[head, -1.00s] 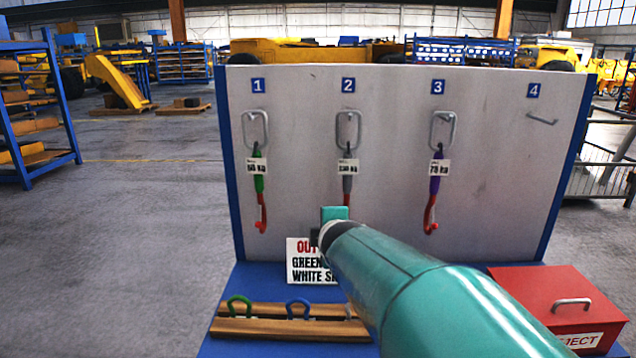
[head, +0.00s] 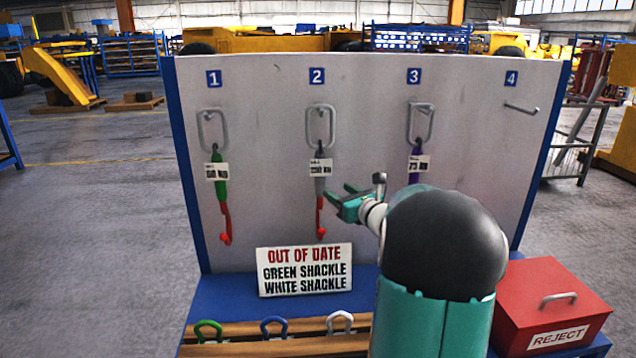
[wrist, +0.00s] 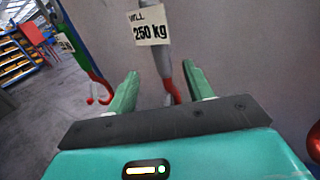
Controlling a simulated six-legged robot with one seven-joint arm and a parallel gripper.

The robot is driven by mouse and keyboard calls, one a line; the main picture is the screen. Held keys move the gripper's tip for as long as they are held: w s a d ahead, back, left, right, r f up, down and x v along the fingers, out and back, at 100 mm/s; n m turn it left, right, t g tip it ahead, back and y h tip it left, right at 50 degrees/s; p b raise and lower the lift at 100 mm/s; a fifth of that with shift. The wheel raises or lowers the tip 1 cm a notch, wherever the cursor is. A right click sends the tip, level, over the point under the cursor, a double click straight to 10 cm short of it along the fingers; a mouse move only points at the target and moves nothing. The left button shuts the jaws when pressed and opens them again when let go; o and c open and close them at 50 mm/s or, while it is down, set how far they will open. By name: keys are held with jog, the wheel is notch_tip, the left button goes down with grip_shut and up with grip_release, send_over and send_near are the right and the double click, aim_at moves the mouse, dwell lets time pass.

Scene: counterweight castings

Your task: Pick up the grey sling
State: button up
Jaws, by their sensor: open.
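The grey sling (head: 320,184) hangs from a metal ring (head: 320,128) on the hook under number 2 of the upright board. It has a white tag and a red hook at its lower end. In the wrist view the grey sling (wrist: 164,62) carries a tag reading 250 kg. My gripper (head: 347,202) is just right of the sling's lower part in the head view. In the wrist view my gripper (wrist: 160,82) is open, and the sling's lower part shows between its two green fingers. I cannot tell whether they touch it.
A green sling (head: 221,185) hangs under number 1 and a purple sling (head: 414,176) under number 3, partly hidden by my arm. Hook 4 (head: 521,108) is empty. Below stand an out-of-date sign (head: 305,270), several shackles on a wooden rack (head: 240,331), and a red reject box (head: 555,300).

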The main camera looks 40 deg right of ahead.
aim_at(323, 183)
jog(key=w, duration=0.4)
jog(key=shift+w+d, duration=0.15)
jog(key=shift+d, duration=0.1)
jog(key=w, duration=0.5)
jog(key=shift+d+f, duration=0.4)
jog(key=shift+w, duration=0.5)
jog(key=shift+r, duration=0.1)
grip_shut()
jog(key=shift+r, duration=0.15)
